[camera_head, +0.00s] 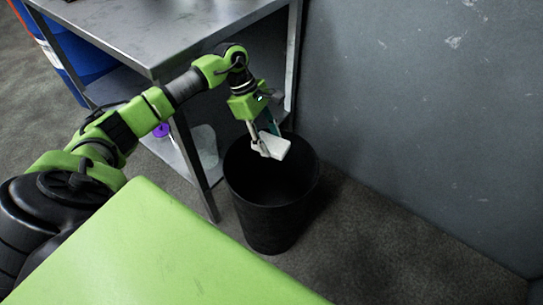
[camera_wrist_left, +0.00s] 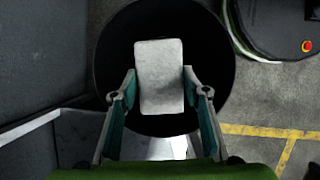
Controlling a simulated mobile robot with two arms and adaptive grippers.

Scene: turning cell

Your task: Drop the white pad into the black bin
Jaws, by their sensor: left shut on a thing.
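My left gripper (camera_head: 259,140) is shut on the white pad (camera_head: 273,147) and holds it over the mouth of the black bin (camera_head: 270,215). In the left wrist view the pad (camera_wrist_left: 159,75) is a pale rectangle with its lower part between the two fingers of the left gripper (camera_wrist_left: 159,88). The dark round opening of the bin (camera_wrist_left: 215,60) lies behind the pad in that view. The bin stands upright on the floor and its inside looks dark. My right gripper is in neither view.
A grey metal table (camera_head: 165,30) with a lower shelf stands left of the bin, its leg (camera_head: 195,165) close by. A grey wall (camera_head: 420,110) rises behind and to the right. A blue container (camera_head: 85,55) is at the far left. Floor (camera_head: 400,255) right of the bin is clear.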

